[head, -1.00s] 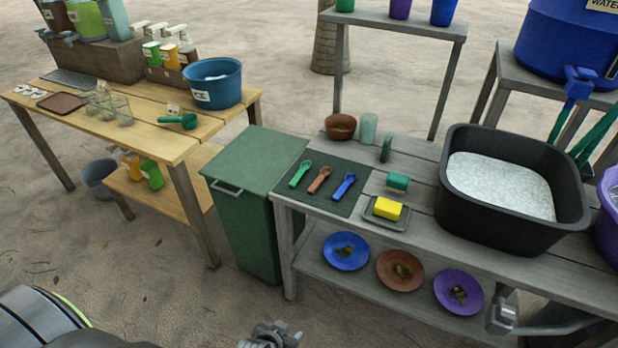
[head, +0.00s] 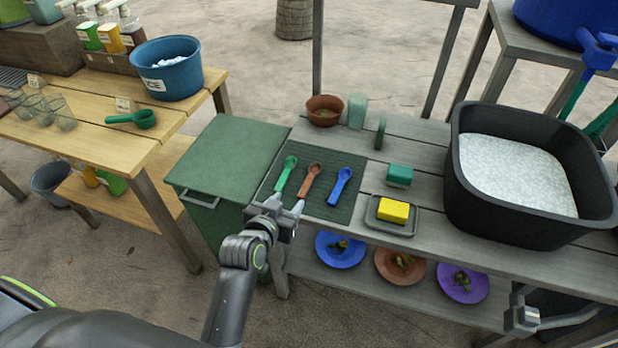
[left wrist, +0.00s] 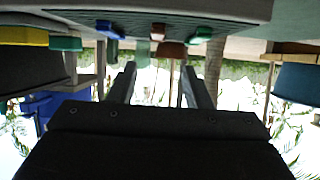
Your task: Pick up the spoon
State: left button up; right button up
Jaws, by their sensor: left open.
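Three spoons lie side by side on a dark green mat (head: 330,208) on the grey table: a green spoon (head: 286,174), a brown spoon (head: 310,181) and a blue spoon (head: 340,186). My left gripper (head: 287,205) is open and empty at the mat's front edge, near the handle ends of the green and brown spoons. The left wrist view is upside down. It shows the open fingers (left wrist: 160,85) with nothing between them, and the blue (left wrist: 110,30), brown (left wrist: 158,32) and green (left wrist: 200,34) spoons near its top.
A yellow sponge (head: 393,211) on a grey dish, a green block (head: 399,175) and a black tub (head: 470,205) stand right of the mat. A brown bowl (head: 325,110) is behind it. A green bin (head: 225,160) stands left. Plates lie on the lower shelf.

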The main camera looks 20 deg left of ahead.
pick_arm(q)
send_near(308, 180)
jog(key=x, duration=0.3)
jog(key=shift+a, duration=0.2)
jog(key=shift+d+x, duration=0.15)
jog(key=shift+x, duration=1.15)
jog(key=shift+d+x, duration=0.15)
jog(key=shift+x, duration=1.1)
jog(key=shift+c, duration=0.3)
grip_shut()
